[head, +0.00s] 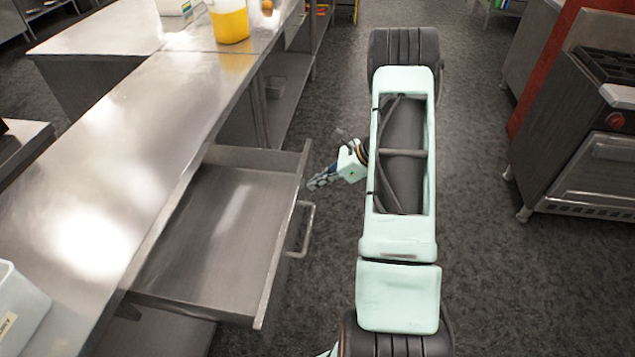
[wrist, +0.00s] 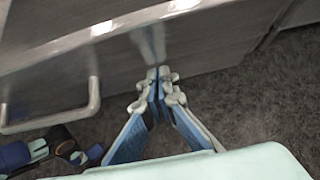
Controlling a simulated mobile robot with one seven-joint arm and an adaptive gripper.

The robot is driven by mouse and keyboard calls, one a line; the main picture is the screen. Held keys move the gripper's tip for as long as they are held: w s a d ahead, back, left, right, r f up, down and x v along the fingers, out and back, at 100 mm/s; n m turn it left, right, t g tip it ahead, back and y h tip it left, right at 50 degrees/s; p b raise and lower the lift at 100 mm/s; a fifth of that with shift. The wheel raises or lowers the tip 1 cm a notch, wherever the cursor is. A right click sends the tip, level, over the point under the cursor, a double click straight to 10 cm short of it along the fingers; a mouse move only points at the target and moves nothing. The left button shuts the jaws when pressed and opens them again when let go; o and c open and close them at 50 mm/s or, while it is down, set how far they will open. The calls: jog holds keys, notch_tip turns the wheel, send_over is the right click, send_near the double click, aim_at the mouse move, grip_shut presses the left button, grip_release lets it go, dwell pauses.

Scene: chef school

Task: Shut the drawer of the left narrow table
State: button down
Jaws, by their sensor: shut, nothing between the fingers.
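The open drawer (head: 215,235) is a shallow steel tray pulled out from the narrow steel table (head: 120,125) on the left. It looks empty. Its bar handle (head: 305,230) is on the front panel, and the handle also shows at the left of the wrist view (wrist: 94,95). My gripper (head: 312,184) is beside the far part of the drawer front, on its outer side. In the wrist view the shut fingertips (wrist: 158,75) point at the drawer's front panel (wrist: 200,45), to the right of the handle. I cannot tell whether they touch it. Nothing is between the fingers.
A yellow-filled container (head: 229,22) stands at the table's far end, and a pale bin (head: 20,305) at its near left. A stove (head: 590,130) stands on the right. The dark floor (head: 490,270) between is clear apart from my arm.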

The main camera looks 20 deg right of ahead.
jog(key=b, duration=0.4)
send_over(219, 185)
jog(key=shift+s+d, duration=0.15)
jog(key=shift+s, duration=0.05)
jog(key=shift+w+a+r, duration=0.1)
jog(key=shift+a+r, duration=0.05)
jog(key=shift+a, duration=0.05)
jog(key=shift+r, duration=0.1)
